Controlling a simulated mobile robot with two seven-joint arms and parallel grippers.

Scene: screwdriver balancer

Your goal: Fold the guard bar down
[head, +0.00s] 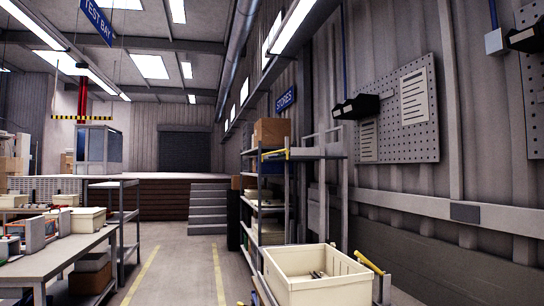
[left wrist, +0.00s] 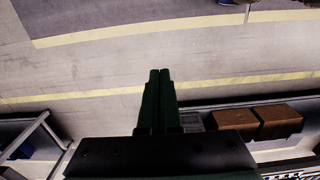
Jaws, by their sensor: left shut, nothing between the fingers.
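I cannot tell for sure which part is the guard bar. A yellow bar (head: 369,262) slants up at the right side of a cream bin (head: 316,276) in the head view. Another yellow bar (head: 275,154) lies across the shelving rack's upper part. My left gripper (left wrist: 160,72) shows in the left wrist view. Its two dark green fingers are together, with nothing between them, over the grey floor. Neither gripper shows in the head view.
A long workbench (head: 60,252) with bins stands at the left. A metal shelving rack (head: 262,229) stands right of the yellow-lined aisle (head: 180,271), which is clear. In the left wrist view, brown boxes (left wrist: 234,118) sit right of my fingers.

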